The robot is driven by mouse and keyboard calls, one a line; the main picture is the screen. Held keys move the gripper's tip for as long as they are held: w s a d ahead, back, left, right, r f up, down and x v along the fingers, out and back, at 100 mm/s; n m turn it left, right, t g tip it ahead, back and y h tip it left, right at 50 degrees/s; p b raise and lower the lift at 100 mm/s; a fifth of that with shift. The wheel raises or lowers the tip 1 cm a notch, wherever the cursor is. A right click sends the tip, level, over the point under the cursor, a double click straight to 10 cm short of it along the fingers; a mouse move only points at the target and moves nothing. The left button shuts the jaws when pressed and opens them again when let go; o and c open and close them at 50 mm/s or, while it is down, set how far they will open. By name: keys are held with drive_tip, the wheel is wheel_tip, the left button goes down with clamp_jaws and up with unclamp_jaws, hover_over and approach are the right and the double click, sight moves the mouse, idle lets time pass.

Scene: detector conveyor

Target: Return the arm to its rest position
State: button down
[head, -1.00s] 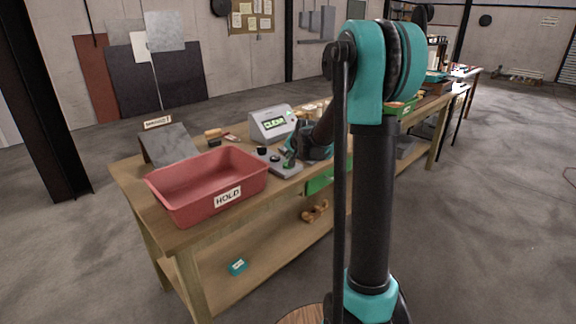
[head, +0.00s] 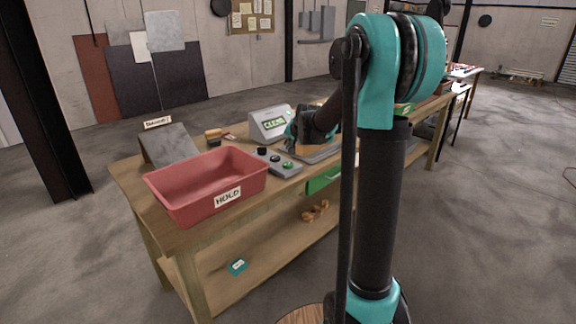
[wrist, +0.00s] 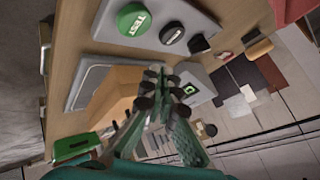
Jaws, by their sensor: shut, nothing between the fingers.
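My gripper (wrist: 152,88) is shut and empty in the wrist view, its dark fingertips together. In the head view my teal and black gripper (head: 299,130) hangs above the bench, just beyond the grey button panel (head: 268,155) and apart from it. The green button (head: 287,165) on the panel is uncovered. In the wrist view this button reads TEST (wrist: 134,22). My arm reaches over the bench from the right, and its upper links hide part of the bench in the head view.
A red HOLD bin (head: 182,207) stands at the bench's near left end. A grey display reading CLEAR (head: 270,124) stands behind the panel, close to my gripper. A tan block (wrist: 110,92) lies below my gripper. The floor (head: 490,220) on the right is clear.

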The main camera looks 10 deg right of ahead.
drive_tip(key=s+d+f+n+g, duration=0.1)
drive_tip(key=s+f, duration=0.4)
drive_tip(key=s, duration=0.8)
drive_tip(key=s+d+f+n+g+h, duration=0.1)
drive_tip(key=s+f, duration=0.4)
drive_tip(key=s, duration=0.9)
drive_tip(key=s+d+f+n+g+h, duration=0.1)
drive_tip(key=s+f+n, duration=0.3)
drive_tip(key=s, duration=1)
drive_tip(key=shift+d+f+n+g, duration=0.3)
drive_tip(key=shift+d+f+g, duration=0.15)
drive_tip(key=shift+f+g, duration=0.45)
drive_tip(key=shift+w, duration=0.1)
